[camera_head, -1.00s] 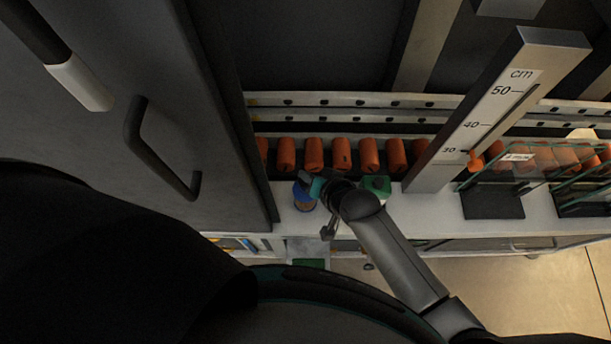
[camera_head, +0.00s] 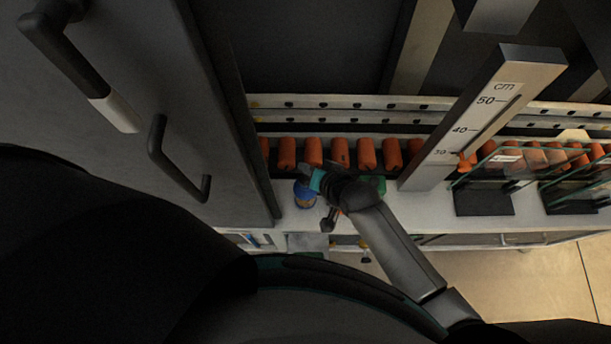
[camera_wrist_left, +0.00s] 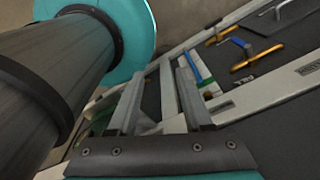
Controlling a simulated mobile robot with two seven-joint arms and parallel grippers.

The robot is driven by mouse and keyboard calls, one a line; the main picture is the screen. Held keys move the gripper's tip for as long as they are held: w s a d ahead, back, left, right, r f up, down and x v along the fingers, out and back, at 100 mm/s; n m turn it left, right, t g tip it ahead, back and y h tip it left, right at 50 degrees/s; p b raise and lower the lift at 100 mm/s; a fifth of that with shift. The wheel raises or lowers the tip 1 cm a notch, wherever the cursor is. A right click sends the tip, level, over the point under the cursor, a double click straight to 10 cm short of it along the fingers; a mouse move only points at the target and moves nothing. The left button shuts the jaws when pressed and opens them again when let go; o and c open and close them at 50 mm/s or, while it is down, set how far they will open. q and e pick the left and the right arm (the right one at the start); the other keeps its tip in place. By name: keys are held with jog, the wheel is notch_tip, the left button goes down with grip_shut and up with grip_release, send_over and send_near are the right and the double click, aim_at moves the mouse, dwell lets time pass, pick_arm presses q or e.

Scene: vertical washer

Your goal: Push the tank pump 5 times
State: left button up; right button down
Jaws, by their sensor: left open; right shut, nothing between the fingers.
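A blue container with an orange-brown part (camera_head: 304,194) stands on the white bench, beside the dark cabinet's edge. I cannot tell for sure whether it is the tank pump. My right gripper (camera_head: 308,174), with a teal band behind it, is over the container's back edge and partly covers it. The gripper is shut and empty; I cannot tell whether it touches the container. A green object (camera_head: 378,185) is mostly hidden behind my right wrist. My left gripper (camera_wrist_left: 160,68) is open and empty in the left wrist view, and is not seen in the head view.
A row of orange cylinders (camera_head: 340,152) lines the back of the bench (camera_head: 425,202). A tall ruler post (camera_head: 485,115) and glass panels (camera_head: 515,165) stand to the right. A dark cabinet door with a black handle (camera_head: 170,160) fills the left. Tools (camera_wrist_left: 257,56) lie on a dark surface.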

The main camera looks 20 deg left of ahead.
pick_arm(q)
grip_shut()
dwell(1.6)
